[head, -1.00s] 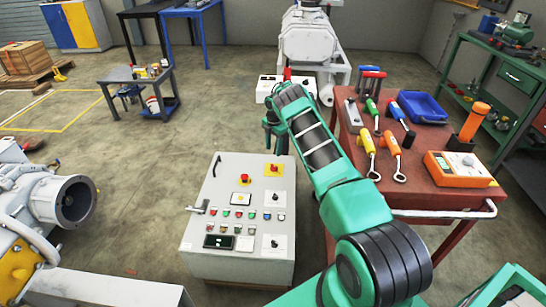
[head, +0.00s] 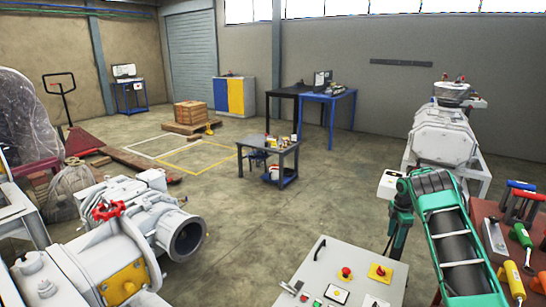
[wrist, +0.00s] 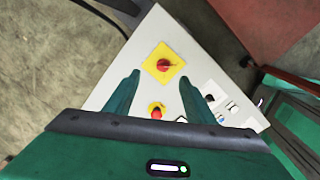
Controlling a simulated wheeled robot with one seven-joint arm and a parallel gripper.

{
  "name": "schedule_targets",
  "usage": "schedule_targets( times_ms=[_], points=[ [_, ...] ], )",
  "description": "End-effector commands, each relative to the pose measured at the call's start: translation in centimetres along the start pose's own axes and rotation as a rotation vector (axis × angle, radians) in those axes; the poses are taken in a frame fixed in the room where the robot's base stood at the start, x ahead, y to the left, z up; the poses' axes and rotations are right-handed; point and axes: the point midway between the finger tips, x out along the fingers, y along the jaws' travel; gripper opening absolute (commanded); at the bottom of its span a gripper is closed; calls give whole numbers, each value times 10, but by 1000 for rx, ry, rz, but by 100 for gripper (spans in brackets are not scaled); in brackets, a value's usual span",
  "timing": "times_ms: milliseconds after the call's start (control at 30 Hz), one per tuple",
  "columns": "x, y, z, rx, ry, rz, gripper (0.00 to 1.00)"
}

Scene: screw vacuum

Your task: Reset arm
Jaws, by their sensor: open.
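My gripper (wrist: 160,98) shows in the wrist view with its two green fingers apart and nothing between them. It hangs over the grey control panel (wrist: 115,97), above a red knob on a yellow plate (wrist: 163,65) and a red button (wrist: 156,112). In the head view my green arm (head: 447,235) is raised at the right, and the control panel (head: 325,262) is at the bottom, partly cut off. The gripper fingers cannot be made out in the head view.
A red tool cart (head: 486,209) with screwdrivers stands close at the right of my arm. A vacuum pump (head: 443,135) is behind it. Another pump with a red valve (head: 130,235) is at lower left. A small grey table (head: 268,148) stands mid-floor, with open floor around it.

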Motion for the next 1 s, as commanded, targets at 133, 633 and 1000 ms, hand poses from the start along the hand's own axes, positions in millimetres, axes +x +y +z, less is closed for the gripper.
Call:
schedule_targets(
  times_ms=[133,633,1000],
  points=[
    [-64,-12,14,195,-8,22,50],
    [-227,-107,20,801,9,53,50],
    [-309,-218,-7,1200,37,40,50]
  ],
)
